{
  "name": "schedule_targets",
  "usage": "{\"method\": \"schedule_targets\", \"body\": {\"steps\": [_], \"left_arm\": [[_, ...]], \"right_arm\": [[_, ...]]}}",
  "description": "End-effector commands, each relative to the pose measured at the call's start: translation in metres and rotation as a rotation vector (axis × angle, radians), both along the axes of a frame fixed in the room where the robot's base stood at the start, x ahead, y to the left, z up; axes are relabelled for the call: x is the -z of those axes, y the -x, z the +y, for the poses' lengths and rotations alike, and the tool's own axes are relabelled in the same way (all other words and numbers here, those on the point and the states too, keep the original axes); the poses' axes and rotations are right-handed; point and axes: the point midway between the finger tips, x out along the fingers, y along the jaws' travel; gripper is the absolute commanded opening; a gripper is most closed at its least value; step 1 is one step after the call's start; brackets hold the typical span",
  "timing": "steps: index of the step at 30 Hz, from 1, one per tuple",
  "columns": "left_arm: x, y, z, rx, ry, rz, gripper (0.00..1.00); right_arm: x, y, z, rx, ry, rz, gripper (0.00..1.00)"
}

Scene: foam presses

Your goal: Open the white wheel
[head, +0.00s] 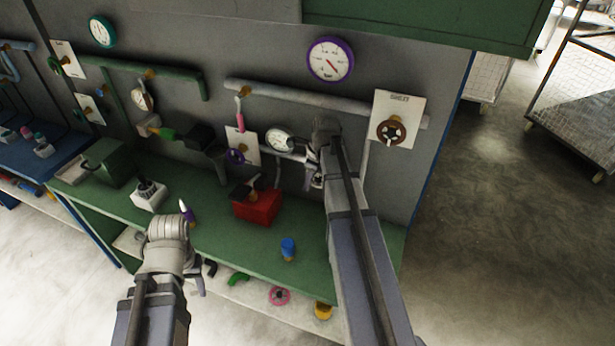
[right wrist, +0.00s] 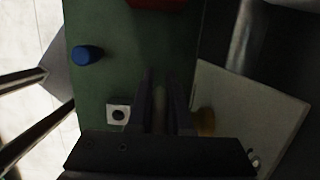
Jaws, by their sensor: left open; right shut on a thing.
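No white wheel shows clearly. My right gripper (head: 315,180) is by the wall, below the pale pipe, largely hidden by my own arm. In the right wrist view its fingers (right wrist: 158,105) are close together on something dim that I cannot make out, with a tilted pale plate (right wrist: 250,115) beside them. My left gripper (head: 168,230) is over the bench's front, away from the wheels; its fingertips are hard to see.
The green bench (head: 220,230) carries a red box (head: 257,206), a blue cylinder (head: 288,249), a joystick box (head: 149,194) and a green box (head: 108,160). Gauges (head: 330,60) and pipes (head: 300,98) line the wall. The floor at right is clear up to a cart.

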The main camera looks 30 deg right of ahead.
Motion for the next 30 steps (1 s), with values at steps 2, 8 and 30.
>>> {"method": "schedule_targets", "body": {"steps": [2,8,30], "left_arm": [[0.0007,-0.0001,0.0000,0.000,0.000,0.000,0.50],[0.0013,0.0000,0.0000,0.000,0.000,0.000,0.50],[0.0013,0.0000,0.0000,0.000,0.000,0.000,0.50]], "right_arm": [[0.0028,0.0008,0.0008,-0.002,0.031,0.040,0.00],[0.0059,0.0035,-0.0007,-0.001,0.093,0.114,0.00],[0.0063,0.0062,-0.0016,0.000,0.136,0.167,0.00]]}}
